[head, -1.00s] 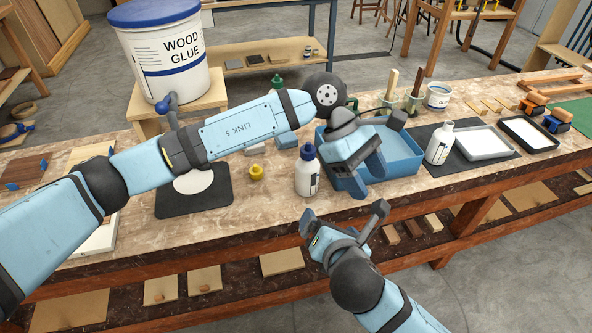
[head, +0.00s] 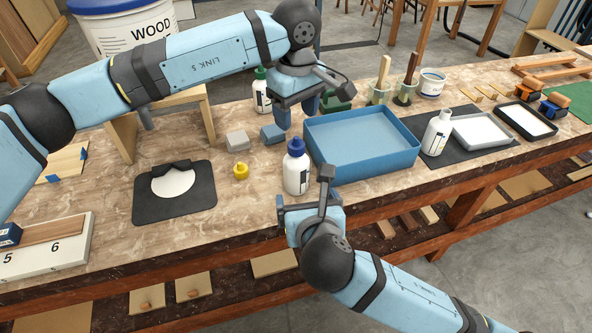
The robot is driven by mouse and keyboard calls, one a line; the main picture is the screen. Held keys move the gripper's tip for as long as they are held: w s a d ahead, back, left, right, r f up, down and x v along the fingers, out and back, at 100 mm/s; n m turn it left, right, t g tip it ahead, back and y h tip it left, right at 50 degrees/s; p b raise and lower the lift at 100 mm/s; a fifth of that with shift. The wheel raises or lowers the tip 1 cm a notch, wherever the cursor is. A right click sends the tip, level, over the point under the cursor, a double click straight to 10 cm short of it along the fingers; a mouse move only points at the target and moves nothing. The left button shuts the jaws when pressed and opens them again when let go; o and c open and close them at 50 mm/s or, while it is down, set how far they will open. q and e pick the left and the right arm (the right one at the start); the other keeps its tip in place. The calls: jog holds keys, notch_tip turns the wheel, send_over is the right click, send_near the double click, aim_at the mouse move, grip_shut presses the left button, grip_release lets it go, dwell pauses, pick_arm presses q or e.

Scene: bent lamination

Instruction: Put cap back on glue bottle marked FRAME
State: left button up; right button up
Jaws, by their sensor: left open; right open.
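A white bottle (head: 437,133) with no coloured cap stands on a dark mat at the right. A white bottle with a dark blue cap (head: 296,170) stands near the bench's front edge, and a green-capped bottle (head: 262,91) is farther back, partly hidden by my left arm. Their labels are too small to read. A small yellow cap (head: 240,171) sits on the bench left of the blue-capped bottle. My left gripper (head: 297,112) is open and empty, above the bench beyond the blue-capped bottle. My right gripper (head: 304,194) is open and empty, in front of that bottle; contact cannot be told.
A blue tray (head: 408,161) stands right of the blue-capped bottle. A black mat (head: 146,208) with a white disc lies left. A wood glue bucket (head: 135,30) stands at back left.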

aim_at(298, 178)
jog(key=x, duration=1.3)
jog(key=shift+w, duration=0.1)
